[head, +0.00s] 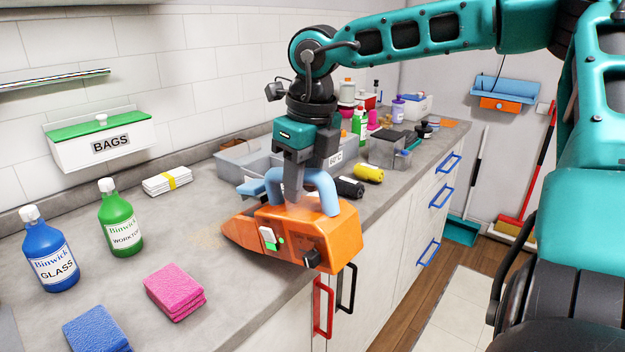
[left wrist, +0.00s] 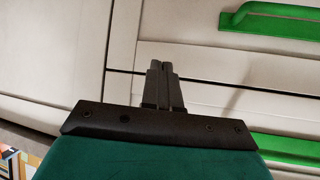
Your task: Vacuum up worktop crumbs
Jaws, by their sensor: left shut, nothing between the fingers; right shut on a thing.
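An orange handheld vacuum (head: 330,240) with a blue handle is on or just above the worktop (head: 190,225) at its front edge. Its nozzle points left. My right gripper (head: 293,195) comes down from above and is shut on the blue handle. A faint tan patch of crumbs (head: 212,236) shows on the worktop by the nozzle's left side; part may be hidden behind the vacuum. My left gripper (left wrist: 162,88) shows in the left wrist view, shut and empty, in front of pale drawer fronts.
A blue bottle (head: 50,252), a green bottle (head: 120,222), a pink sponge stack (head: 174,292) and a blue sponge (head: 97,328) stand left. Grey bins (head: 250,160) and black and yellow rolls (head: 368,173) lie behind. Red and black handles (head: 323,305) hang below the edge.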

